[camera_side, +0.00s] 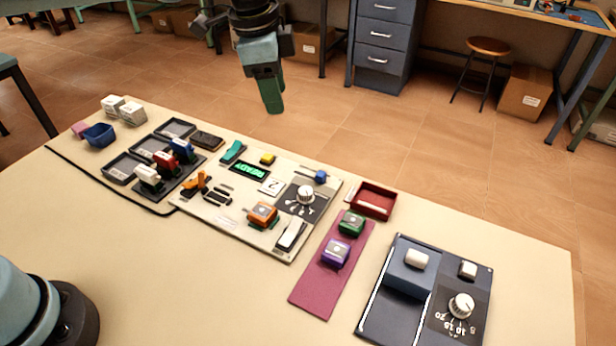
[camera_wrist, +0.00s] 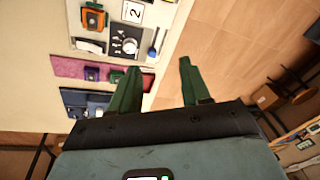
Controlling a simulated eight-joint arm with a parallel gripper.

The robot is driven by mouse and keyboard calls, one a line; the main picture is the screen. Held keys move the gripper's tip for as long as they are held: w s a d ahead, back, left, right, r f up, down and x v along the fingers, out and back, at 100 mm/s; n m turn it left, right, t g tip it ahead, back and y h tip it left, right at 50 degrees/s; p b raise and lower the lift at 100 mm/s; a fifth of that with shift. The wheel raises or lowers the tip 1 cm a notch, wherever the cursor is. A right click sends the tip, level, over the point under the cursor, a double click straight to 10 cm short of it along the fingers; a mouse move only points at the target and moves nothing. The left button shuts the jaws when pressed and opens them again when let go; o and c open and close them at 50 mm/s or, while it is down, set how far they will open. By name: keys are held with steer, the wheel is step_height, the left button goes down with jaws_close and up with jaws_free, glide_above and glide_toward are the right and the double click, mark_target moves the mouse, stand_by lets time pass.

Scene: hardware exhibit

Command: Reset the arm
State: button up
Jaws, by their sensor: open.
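My gripper (camera_side: 272,96) hangs in the air above and beyond the far edge of the table in the side view, its green fingers pointing down. In the wrist view my gripper (camera_wrist: 160,80) shows two green fingers apart with nothing between them. The control panel (camera_side: 228,207) lies on the table (camera_side: 180,265) below it, with a white knob (camera_side: 305,194), a green-lit display, an orange block (camera_side: 262,213) and a white rocker switch (camera_side: 291,235). The knob also shows in the wrist view (camera_wrist: 128,46).
A magenta mat (camera_side: 312,290) bears a green block (camera_side: 351,223) and a purple block (camera_side: 335,252). A dark red tray (camera_side: 374,201) and a dark knob box (camera_side: 390,313) stand right. Grey trays (camera_side: 122,169) and switches sit left. The near table area is clear.

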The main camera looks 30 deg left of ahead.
steer(key=s+a+f+n+t, duration=0.2)
steer(key=s+a+n, duration=0.4)
steer(key=s+a, duration=0.1)
steer(key=s+a+f+n+t, duration=0.3)
steer(key=s+a+n, duration=0.3)
steer(key=s, duration=0.3)
steer(key=shift+a+y, duration=0.3)
steer(key=shift+a, duration=0.05)
